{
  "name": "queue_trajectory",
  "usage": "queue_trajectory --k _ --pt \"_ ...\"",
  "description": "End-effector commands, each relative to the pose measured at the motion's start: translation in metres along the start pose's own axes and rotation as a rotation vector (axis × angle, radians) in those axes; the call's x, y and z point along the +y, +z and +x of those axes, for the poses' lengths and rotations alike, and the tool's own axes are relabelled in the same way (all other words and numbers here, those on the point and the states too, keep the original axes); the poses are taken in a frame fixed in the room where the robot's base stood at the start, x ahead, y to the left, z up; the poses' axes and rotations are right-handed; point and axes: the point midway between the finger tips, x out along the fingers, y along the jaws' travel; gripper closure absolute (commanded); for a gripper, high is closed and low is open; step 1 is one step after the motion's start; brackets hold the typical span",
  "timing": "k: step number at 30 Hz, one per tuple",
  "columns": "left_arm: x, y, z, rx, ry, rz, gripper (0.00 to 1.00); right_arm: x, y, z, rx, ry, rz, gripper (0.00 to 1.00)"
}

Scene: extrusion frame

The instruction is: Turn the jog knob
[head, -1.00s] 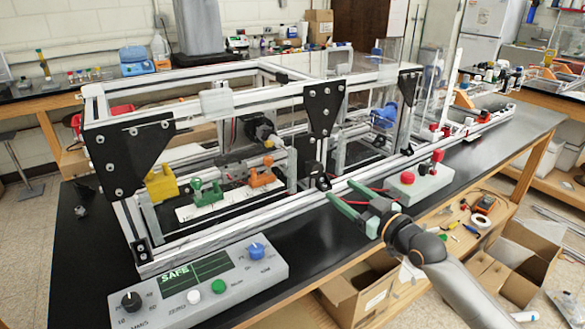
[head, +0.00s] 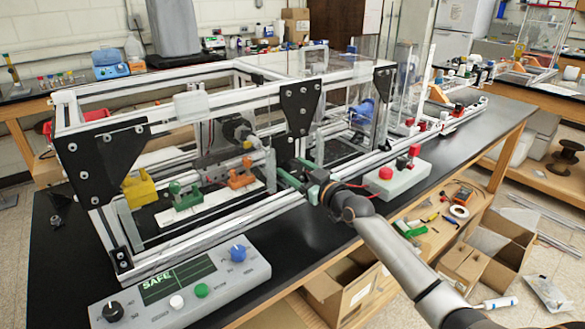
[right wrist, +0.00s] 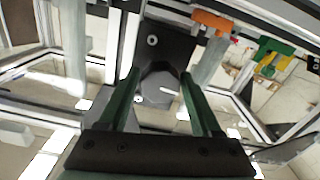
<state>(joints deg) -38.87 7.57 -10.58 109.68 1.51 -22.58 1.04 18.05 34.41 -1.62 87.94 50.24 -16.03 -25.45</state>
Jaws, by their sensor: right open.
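A grey control box (head: 215,308) lies at the front of the black bench in the head view. It has a blue knob (head: 238,252) at its right end and a black knob (head: 113,312) at its left end. Its screen (head: 177,280) reads SAFE; the small knob labels are too blurred to read surely. My right gripper (head: 287,172) is open and empty, its green fingers by the frame's front rail, above and right of the blue knob in the picture. In the right wrist view, neither knob shows between the fingers (right wrist: 161,85). My left gripper is out of view.
The aluminium extrusion frame (head: 190,245) with black corner plates stands behind the box. Yellow, green and orange clamps (head: 241,174) sit inside it. A pale box with red buttons (head: 400,182) is right of my gripper. Cardboard boxes (head: 350,290) stand below the bench edge.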

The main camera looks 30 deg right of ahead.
Motion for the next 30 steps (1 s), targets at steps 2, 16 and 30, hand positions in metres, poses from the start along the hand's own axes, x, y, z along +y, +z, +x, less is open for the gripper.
queue_trajectory --k 2,16,30 --pt "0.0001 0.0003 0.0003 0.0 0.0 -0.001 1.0 0.0003 -0.0005 0.0053 0.001 0.001 0.0 0.34" --pt "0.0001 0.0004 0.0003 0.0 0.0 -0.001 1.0 -0.0002 -0.0004 0.0093 0.001 0.0 0.0 0.44" --pt "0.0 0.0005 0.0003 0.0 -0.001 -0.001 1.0 -0.0002 -0.0002 0.0091 0.0 0.0 0.0 0.96"
